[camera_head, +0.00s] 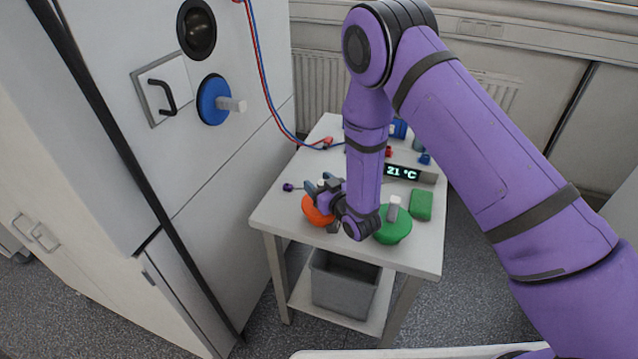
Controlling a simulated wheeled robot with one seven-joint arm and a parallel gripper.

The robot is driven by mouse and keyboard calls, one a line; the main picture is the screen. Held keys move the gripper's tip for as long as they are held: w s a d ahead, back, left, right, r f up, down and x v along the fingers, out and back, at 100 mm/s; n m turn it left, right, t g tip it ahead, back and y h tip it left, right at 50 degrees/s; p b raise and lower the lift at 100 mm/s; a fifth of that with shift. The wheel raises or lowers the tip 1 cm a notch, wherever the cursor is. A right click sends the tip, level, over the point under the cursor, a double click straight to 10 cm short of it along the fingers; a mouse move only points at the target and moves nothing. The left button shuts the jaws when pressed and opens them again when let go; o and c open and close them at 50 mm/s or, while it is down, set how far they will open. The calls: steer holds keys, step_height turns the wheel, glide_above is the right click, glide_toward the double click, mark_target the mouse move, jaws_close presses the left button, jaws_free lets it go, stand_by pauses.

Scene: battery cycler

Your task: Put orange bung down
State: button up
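The orange bung (313,212) is a round orange disc at the front left of the white table (279,213). My gripper (321,186) is right at it, with its grey-blue fingers above and beside the disc. A small pale piece, which looks like the bung's handle, shows between the fingers. I cannot tell whether the fingers press on it. My gripper and wrist hide the right part of the bung, and whether its underside touches the table is unclear.
A green bung (393,231) with a pale handle and a green block (421,205) stand right of my wrist. A display (405,173) reads 21 °C behind them. A blue bung (212,100) sits in the cabinet wall, below an open round port (196,29). A grey bin (342,286) is on the lower shelf.

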steer(key=shift+r, duration=0.1)
steer(key=v, duration=1.2)
steer(key=w+d+r+m+g+h, duration=0.1)
steer(key=w+d+r+h, duration=0.15)
steer(key=r, duration=0.35)
steer(key=w+d+r+h, duration=0.1)
steer(key=w+d+r, duration=0.1)
steer(key=w+r, duration=0.3)
steer(key=s+d+r+m+g+h, duration=0.1)
steer(key=s+d+r+h, duration=0.1)
steer(key=d+r, duration=0.35)
steer(key=s+d+r+m+g+h, duration=0.1)
steer(key=s+d+r+h, duration=0.15)
steer(key=r, duration=0.65)
steer(key=s+d+r+m+g+h, duration=0.1)
steer(key=s+d+r+g, duration=0.1)
steer(key=s+d+r, duration=0.3)
steer(key=s+d+r+m+g, duration=0.1)
steer(key=s+d+r+m, duration=0.2)
steer(key=s, duration=0.5)
steer(key=s+d+r+g, duration=0.1)
steer(key=s+r, duration=0.1)
steer(key=s, duration=0.5)
steer(key=s+d+r+g+h, duration=0.1)
steer(key=s+d+r+g, duration=0.1)
steer(key=s, duration=0.6)
steer(key=shift+s+d+r, duration=0.15)
steer(key=shift+s+r, duration=0.1)
steer(key=shift+r, duration=0.3)
